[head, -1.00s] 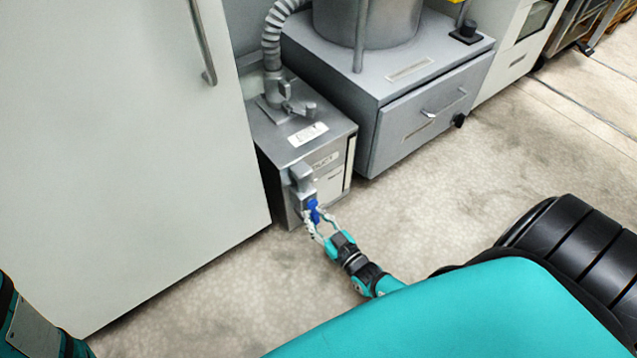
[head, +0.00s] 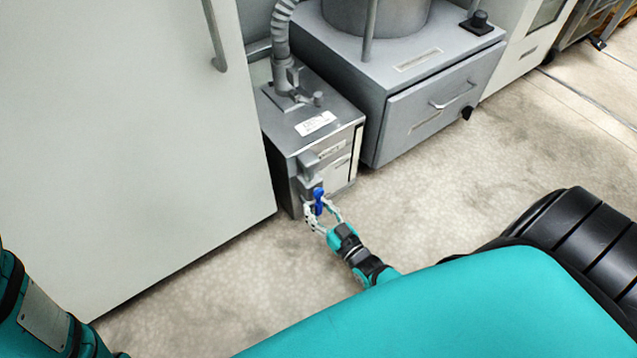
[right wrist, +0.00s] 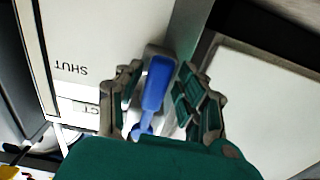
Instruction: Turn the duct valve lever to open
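The duct valve lever (head: 319,201) is blue and sits on the front of a grey duct box (head: 322,125) low on the floor. My right gripper (head: 322,212) is at the lever, with its fingers on either side of it. In the right wrist view the blue lever (right wrist: 155,85) stands between the two fingers of my right gripper (right wrist: 160,90). Small gaps show beside the lever, so the fingers are open around it. A white label reading "SHUT" (right wrist: 71,68) is beside the lever. My left gripper is out of view.
A tall white cabinet (head: 120,130) stands close on the left of the duct box. A grey drawer unit (head: 430,110) with a cylinder on top stands to its right. A ribbed hose (head: 281,40) rises from the box. The floor (head: 470,190) in front is clear.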

